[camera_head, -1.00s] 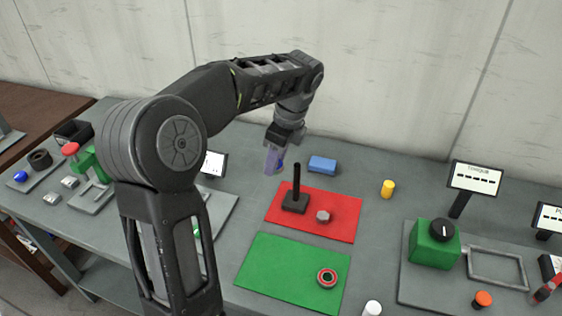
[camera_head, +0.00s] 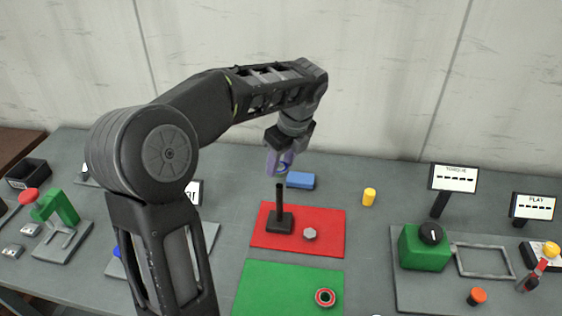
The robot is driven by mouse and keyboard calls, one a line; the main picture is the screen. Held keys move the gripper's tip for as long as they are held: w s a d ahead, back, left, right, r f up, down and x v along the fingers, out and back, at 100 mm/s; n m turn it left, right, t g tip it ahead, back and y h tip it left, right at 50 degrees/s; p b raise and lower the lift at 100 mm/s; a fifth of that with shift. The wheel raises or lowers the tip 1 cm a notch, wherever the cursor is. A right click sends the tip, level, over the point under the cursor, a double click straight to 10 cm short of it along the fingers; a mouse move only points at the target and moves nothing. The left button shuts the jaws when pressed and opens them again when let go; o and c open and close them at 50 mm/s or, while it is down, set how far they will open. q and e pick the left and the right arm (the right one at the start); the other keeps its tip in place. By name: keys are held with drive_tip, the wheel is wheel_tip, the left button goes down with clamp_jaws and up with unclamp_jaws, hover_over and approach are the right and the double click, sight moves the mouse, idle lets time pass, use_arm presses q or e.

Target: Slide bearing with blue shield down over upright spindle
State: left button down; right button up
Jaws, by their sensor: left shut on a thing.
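The black upright spindle (camera_head: 279,204) stands on a dark square base (camera_head: 280,222) on the red mat (camera_head: 325,240). My left gripper (camera_head: 280,166) is shut on the bearing with the blue shield (camera_head: 284,169). The bearing is mostly hidden by the fingers, with only a bit of blue showing. The gripper points down and appears close above the spindle's top; I cannot tell whether they are exactly in line. My right gripper is out of view.
A grey hex nut (camera_head: 310,234) lies on the red mat. A blue block (camera_head: 300,180) and a yellow cylinder (camera_head: 369,197) stand behind. A green torque box (camera_head: 424,250) is at right.

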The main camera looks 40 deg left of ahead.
sight(282, 191)
use_arm(q)
drive_tip(key=shift+d+f, duration=0.1)
drive_tip(key=shift+f, duration=1.05)
drive_tip(key=shift+f+b, duration=0.9)
drive_tip(key=shift+f, duration=0.3)
drive_tip(key=shift+f+b, duration=1.8)
drive_tip(key=shift+f, duration=1.35)
drive_tip(key=c, duration=0.7)
unclamp_jaws()
